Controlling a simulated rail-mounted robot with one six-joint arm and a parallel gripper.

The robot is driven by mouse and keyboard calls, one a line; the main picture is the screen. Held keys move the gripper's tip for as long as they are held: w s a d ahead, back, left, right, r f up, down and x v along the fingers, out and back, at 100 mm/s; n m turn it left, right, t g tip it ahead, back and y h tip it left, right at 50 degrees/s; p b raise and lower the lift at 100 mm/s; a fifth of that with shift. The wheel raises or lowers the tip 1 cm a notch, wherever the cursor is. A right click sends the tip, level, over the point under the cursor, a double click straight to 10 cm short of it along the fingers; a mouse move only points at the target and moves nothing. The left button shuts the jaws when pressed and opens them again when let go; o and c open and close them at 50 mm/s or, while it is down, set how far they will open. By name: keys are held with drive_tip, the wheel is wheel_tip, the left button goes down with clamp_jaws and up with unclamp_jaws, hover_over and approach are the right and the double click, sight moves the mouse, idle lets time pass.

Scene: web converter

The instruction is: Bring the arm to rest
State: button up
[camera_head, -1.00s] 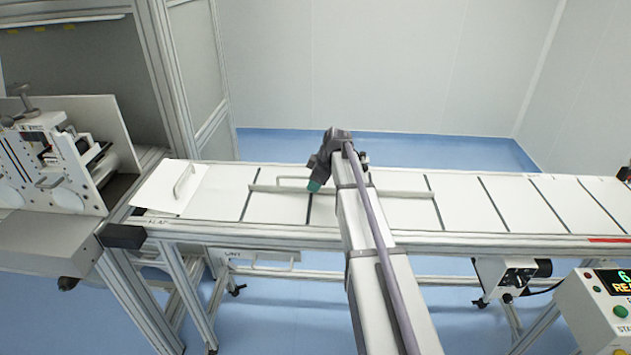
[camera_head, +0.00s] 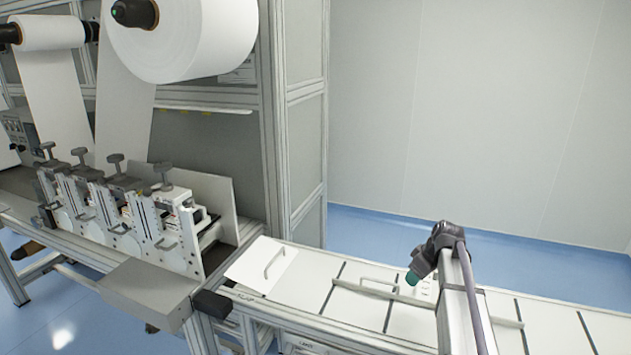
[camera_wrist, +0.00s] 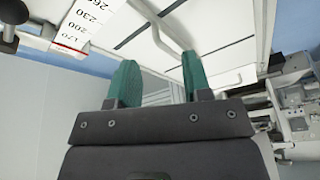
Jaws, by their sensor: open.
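My gripper (camera_wrist: 158,82) shows in the wrist view with its two green fingers spread apart and nothing between them. In the head view my gripper (camera_head: 412,279) is at the end of my arm, above or beside the white conveyor (camera_head: 540,310); its exact height cannot be told. A thin handle on the conveyor guard (camera_head: 379,283) stands just left of the fingers in the head view. In the wrist view a pale handle (camera_wrist: 160,35) lies beyond the fingertips, apart from them as far as I can see.
The web converter with large white rolls (camera_head: 190,35) and a row of clamp-topped units (camera_head: 125,215) stands at the left. A white cover with a handle (camera_head: 262,265) lies at the conveyor's left end. A numbered scale (camera_wrist: 85,20) is near in the wrist view. Blue floor (camera_head: 385,225) behind is clear.

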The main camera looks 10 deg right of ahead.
drive_tip(key=s+a+m+g+h, duration=0.1)
drive_tip(key=s+a+m, duration=0.2)
drive_tip(key=s+a, duration=0.7)
drive_tip(key=s+a+f+m+g+h, duration=0.1)
drive_tip(key=s+a+m+g, duration=0.1)
drive_tip(key=s+a, duration=0.8)
drive_tip(key=s+m, duration=0.1)
drive_tip(key=s, duration=0.3)
drive_tip(key=shift+m+h, duration=0.3)
drive_tip(key=shift+m, duration=0.1)
